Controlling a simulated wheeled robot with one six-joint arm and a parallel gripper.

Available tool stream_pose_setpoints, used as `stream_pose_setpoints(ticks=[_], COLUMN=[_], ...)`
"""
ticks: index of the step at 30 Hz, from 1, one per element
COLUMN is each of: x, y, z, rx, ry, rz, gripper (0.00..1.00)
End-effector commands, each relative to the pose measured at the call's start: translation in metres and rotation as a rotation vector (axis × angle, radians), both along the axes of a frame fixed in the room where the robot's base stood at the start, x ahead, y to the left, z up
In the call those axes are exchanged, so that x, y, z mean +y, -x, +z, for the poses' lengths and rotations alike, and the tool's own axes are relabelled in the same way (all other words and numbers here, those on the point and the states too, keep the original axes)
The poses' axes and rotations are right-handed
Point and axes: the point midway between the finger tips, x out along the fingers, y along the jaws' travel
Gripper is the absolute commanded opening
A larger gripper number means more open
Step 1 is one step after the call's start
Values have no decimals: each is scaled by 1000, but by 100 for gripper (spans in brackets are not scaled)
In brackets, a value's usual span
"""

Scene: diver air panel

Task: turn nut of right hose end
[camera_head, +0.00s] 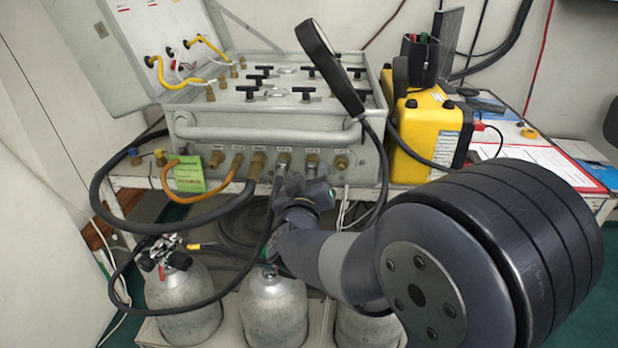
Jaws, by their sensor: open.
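The air panel (200,133) is a grey metal case with a row of fittings along its lower front. A black hose (270,225) runs up to a silver hose end (282,163) on this row, the rightmost hose I can make out there. My gripper (297,184) is open just below the row, close to this hose end and to the silver fitting (312,161) on its right. My wrist hides part of the gripper and the hose. I cannot tell whether the fingers touch or surround the nut.
A brass fitting (340,162) is at the right end of the row. Gas cylinders (273,308) stand below. A yellow case (425,145) stands to the right of the panel.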

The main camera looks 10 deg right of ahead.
Motion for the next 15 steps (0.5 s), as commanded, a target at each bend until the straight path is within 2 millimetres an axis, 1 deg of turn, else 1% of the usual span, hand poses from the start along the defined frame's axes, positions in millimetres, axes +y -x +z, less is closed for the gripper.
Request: stream_pose_setpoints(ticks=[3, 10, 15], x=[-1, -1, -1], y=[-4, -4, -4], z=[0, 0, 0], rx=[-1, -1, -1], ry=[0, 0, 0], rz=[0, 0, 0], gripper=[47, 46, 32])
